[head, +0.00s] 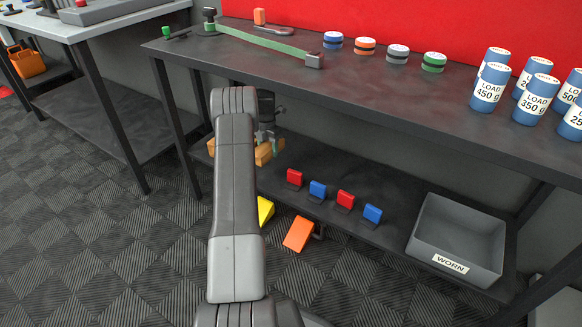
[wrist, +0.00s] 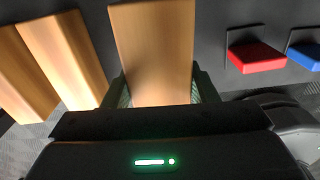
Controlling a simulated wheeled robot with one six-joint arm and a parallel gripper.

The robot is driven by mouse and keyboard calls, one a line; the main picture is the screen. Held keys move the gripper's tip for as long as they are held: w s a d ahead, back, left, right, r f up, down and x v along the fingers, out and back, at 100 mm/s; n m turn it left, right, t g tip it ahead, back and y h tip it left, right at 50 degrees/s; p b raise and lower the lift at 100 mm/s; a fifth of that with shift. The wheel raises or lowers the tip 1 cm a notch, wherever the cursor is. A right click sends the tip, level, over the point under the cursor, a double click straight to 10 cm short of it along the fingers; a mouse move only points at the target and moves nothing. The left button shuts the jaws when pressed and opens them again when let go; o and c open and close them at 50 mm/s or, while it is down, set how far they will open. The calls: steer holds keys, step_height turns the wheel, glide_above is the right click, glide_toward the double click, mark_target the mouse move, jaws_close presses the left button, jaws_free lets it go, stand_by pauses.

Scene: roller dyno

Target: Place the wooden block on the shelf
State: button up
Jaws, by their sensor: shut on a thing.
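A wooden block (wrist: 152,50) sits between the two fingers of my gripper (wrist: 162,88) in the wrist view, and the gripper is shut on it. In the head view my gripper (head: 268,132) is at the lower shelf (head: 385,185), at its left end, partly hidden behind my arm. Wooden blocks (head: 263,154) show around it there, partly covered. In the wrist view two more wooden blocks (wrist: 62,48) lie to the left of the held one, apart from it. I cannot tell whether the held block touches the shelf.
Red and blue wedges (head: 318,190) stand on the shelf right of my gripper. A grey bin marked WORN (head: 458,240) is at its right end. Yellow and orange wedges (head: 299,234) are in front of the shelf. The tabletop (head: 390,95) above carries pucks and load cylinders.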

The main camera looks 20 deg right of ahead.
mark_target(269, 169)
step_height(269, 169, down, 7)
steer(key=shift+f+b, duration=0.2)
steer(key=shift+b, duration=0.9)
steer(key=shift+f, duration=0.1)
steer(key=o, duration=1.1)
steer(key=shift+c, duration=0.2)
step_height(269, 169, up, 8)
steer(key=p, duration=0.2)
steer(key=shift+f+p, duration=0.15)
steer(key=shift+p, duration=0.25)
